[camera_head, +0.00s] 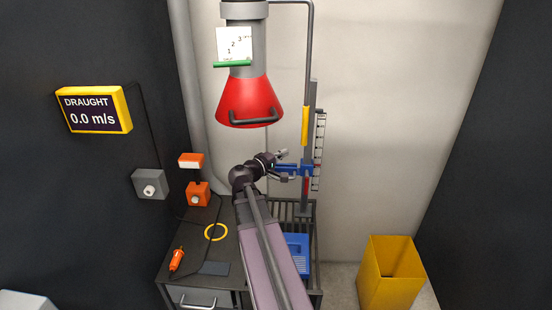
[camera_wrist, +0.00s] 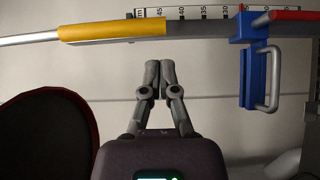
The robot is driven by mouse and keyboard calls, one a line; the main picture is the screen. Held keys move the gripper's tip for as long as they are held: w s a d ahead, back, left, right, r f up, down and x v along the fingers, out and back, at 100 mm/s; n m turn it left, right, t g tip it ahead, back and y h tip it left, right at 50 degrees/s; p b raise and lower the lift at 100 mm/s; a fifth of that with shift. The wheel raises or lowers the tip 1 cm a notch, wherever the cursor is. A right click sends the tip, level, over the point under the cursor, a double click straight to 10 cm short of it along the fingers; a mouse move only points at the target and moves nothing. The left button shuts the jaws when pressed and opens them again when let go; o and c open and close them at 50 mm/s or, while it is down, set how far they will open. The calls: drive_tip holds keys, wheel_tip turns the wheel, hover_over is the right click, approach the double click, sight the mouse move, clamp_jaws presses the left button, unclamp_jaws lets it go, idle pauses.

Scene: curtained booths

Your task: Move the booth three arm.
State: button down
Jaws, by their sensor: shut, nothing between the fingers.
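A red hood (camera_head: 250,101) with a dark handle (camera_head: 254,119) hangs from a grey duct; its dark rim also shows at the left of the wrist view (camera_wrist: 45,130). A grey rod runs from the duct to an upright post carrying a yellow band (camera_head: 305,125) and a blue slider (camera_head: 294,168). In the wrist view the slider (camera_wrist: 252,60), with its grey handle (camera_wrist: 270,80), is right of the yellow band (camera_wrist: 110,31). My gripper (camera_head: 284,154) is shut and empty; its fingertips (camera_wrist: 160,72) are apart from the slider handle.
A white scale (camera_head: 319,150) stands beside the post, with a red band (camera_wrist: 292,15) by the slider. A draught display (camera_head: 94,109) reads 0.0 m/s. Below are a cabinet with a yellow ring (camera_head: 215,231) and orange tool (camera_head: 177,260), a blue box (camera_head: 297,246), and a yellow bin (camera_head: 388,275).

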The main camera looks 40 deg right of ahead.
drive_tip(key=d, duration=0.7)
drive_tip(key=shift+w, duration=0.1)
idle(0.4)
